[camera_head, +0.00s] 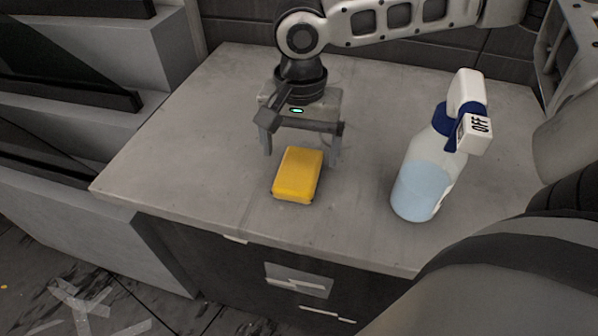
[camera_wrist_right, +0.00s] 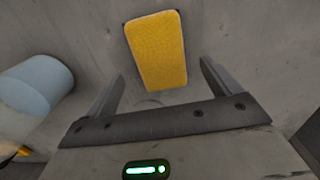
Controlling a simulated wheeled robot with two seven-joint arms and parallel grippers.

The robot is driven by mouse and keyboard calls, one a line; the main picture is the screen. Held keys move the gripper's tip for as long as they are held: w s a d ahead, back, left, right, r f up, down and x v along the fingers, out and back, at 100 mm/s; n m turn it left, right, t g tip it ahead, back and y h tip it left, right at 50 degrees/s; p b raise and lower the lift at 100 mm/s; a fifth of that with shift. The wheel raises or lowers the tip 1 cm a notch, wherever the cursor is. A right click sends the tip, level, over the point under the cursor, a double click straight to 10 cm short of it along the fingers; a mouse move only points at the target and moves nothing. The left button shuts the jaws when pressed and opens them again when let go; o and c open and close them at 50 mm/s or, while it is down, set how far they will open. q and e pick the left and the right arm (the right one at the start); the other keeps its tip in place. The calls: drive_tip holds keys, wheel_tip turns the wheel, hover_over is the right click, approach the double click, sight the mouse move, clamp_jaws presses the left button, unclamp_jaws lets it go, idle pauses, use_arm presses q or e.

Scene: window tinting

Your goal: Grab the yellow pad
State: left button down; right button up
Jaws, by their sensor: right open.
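The yellow pad (camera_head: 298,175) lies flat on the grey countertop (camera_head: 185,150), near its front edge. My right gripper (camera_head: 301,158) is open just behind and above the pad, with its fingers pointing down. In the right wrist view the pad (camera_wrist_right: 157,50) lies ahead of the open fingertips (camera_wrist_right: 161,80), roughly centred between them, with its near end close to the gap. The fingers do not touch it. My left gripper is not in view.
A spray bottle (camera_head: 424,185) with blue liquid and a white and blue head marked OFF stands to the right of the pad. It also shows in the right wrist view (camera_wrist_right: 38,84). The countertop left of the pad is clear. A dark cabinet front (camera_head: 270,265) drops below the edge.

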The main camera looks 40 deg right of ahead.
sight(299, 165)
wheel_tip(299, 165, down, 4)
drive_tip(key=shift+f, duration=0.1)
drive_tip(key=c, duration=1.1)
